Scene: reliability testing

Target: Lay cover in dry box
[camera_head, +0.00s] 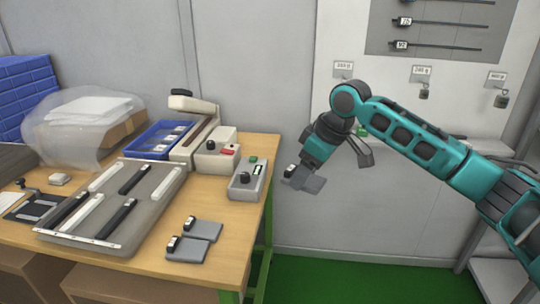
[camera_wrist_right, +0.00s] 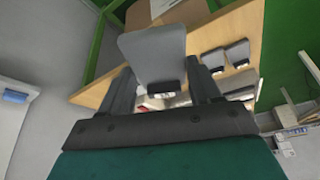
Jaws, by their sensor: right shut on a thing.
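My right gripper (camera_head: 300,172) is in the air off the right edge of the table. It is shut on a flat grey cover with a dark, white-labelled grip piece (camera_head: 311,185). In the right wrist view the cover's grey plate (camera_wrist_right: 152,50) stands out beyond the two fingers, its grip piece between them. Two like covers lie on the table's front right: one (camera_head: 207,229) behind the other (camera_head: 187,250). I cannot tell for sure which thing is the dry box. My left gripper is not in view.
The wooden table (camera_head: 262,150) holds a grey tray (camera_head: 150,212) with black and white strips, a blue bin (camera_head: 133,143), a sealer-like device (camera_head: 190,138), a grey control box (camera_head: 247,180) and a clear plastic bag (camera_head: 60,125). A wall panel with hanging tools is behind my right arm.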

